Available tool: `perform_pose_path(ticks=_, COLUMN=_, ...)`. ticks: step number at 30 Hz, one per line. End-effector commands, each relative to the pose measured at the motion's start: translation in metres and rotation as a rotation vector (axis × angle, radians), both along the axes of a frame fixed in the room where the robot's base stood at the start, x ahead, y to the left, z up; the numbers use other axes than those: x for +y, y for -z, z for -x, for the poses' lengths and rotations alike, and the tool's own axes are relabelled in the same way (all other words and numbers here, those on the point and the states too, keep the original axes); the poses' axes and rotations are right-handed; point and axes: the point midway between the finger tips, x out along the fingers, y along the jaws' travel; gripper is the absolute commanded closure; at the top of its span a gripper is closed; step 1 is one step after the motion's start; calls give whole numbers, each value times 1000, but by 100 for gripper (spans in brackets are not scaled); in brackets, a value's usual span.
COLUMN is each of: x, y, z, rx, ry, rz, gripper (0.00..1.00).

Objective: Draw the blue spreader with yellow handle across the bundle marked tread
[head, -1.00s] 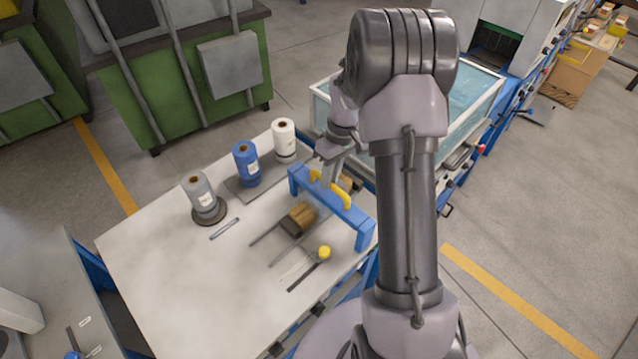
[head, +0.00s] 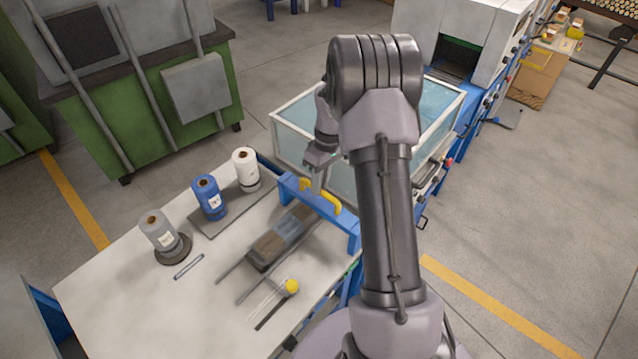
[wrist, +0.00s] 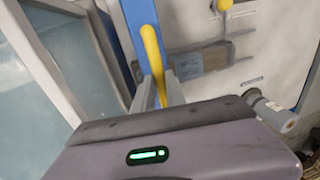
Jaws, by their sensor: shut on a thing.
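The blue spreader (head: 345,222) is a blue bar frame with a yellow handle (head: 331,203). It stands near the table's tank-side edge. My gripper (head: 316,187) is shut on the yellow handle; the wrist view shows my fingers (wrist: 157,92) around the handle (wrist: 152,50), with the blue bar (wrist: 137,12) behind. A brown bundle (head: 266,246) with a grey-blue band across it lies on thin dark rails, running toward the spreader. It also shows in the wrist view (wrist: 202,63). Its mark is not readable, and contact with the spreader cannot be told.
Grey (head: 158,229), blue (head: 209,195) and white (head: 245,166) rolls stand along the table's left side. A yellow knob (head: 291,287) with a dark strip lies at the near right. A glass-walled tank (head: 292,146) stands just past the table. The white table's left front (head: 125,285) is clear.

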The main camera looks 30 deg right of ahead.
Motion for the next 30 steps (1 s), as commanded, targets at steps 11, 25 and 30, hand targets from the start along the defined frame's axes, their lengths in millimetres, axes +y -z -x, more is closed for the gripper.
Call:
perform_pose_path(ticks=11, x=-2, y=-1, z=-1, rx=-5, ry=-1, rz=4, gripper=62)
perform_pose_path(ticks=25, x=-15, y=-76, z=-5, rx=-7, ry=-1, rz=5, gripper=62)
perform_pose_path(ticks=30, x=-24, y=-123, z=-8, rx=-7, ry=1, rz=5, gripper=62)
